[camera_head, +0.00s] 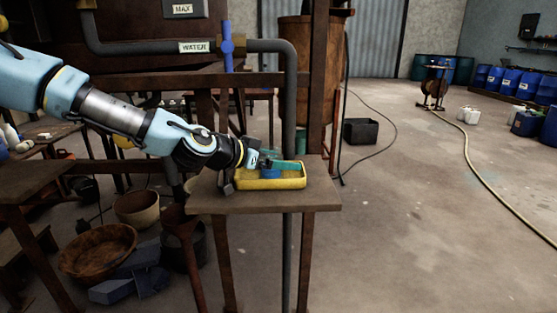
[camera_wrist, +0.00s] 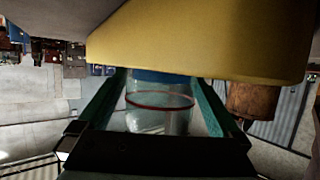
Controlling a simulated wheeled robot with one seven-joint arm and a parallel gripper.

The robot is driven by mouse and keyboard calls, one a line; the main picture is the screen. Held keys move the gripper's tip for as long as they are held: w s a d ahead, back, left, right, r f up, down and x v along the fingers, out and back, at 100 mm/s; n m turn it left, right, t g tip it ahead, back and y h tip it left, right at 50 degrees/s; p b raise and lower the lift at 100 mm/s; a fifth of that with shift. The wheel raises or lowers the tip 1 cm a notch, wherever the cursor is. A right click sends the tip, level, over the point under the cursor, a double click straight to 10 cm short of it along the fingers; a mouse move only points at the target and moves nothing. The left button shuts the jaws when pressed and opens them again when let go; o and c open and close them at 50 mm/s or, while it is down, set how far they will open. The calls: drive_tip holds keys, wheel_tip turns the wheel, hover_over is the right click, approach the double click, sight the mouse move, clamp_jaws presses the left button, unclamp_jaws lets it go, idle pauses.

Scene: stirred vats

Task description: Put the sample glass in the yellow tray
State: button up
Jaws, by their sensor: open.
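The yellow tray (camera_head: 270,183) lies on the small brown table, and its yellow side fills the top of the wrist view (camera_wrist: 205,40). The sample glass (camera_wrist: 160,112) is clear with a red ring and a blue end toward the tray. It stands between my gripper's two teal fingers (camera_wrist: 160,82), which are open, with a gap visible beside the glass. In the head view my gripper (camera_head: 275,164) is low over the tray, with a blue part of the glass (camera_head: 269,173) showing inside the tray's rim. The clear part is hard to make out there.
The small table (camera_head: 262,202) has bare wood in front of the tray. A grey vertical pipe (camera_head: 291,110) and a blue valve handle (camera_head: 227,45) stand close behind. Wooden bowls (camera_head: 98,251) lie on the floor at left. The floor at right is mostly clear, with a hose across it.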

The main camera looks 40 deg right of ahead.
drive_tip(key=shift+r, duration=0.2)
drive_tip(key=shift+w+a, duration=0.1)
drive_tip(key=shift+a, duration=0.2)
drive_tip(key=p+v, duration=0.1)
drive_tip(key=v, duration=0.2)
drive_tip(key=p+v, duration=0.1)
drive_tip(key=v, duration=0.2)
drive_tip(key=p+v, duration=0.1)
drive_tip(key=v, duration=0.2)
drive_tip(key=shift+r+p, duration=0.3)
drive_tip(key=shift+r, duration=0.15)
drive_tip(key=shift+a+p, duration=0.2)
drive_tip(key=shift+p, duration=0.45)
drive_tip(key=p+v, duration=0.1)
drive_tip(key=p, duration=0.1)
drive_tip(key=shift+a+p, duration=0.35)
drive_tip(key=shift+f, duration=0.1)
drive_tip(key=shift+a+f, duration=0.1)
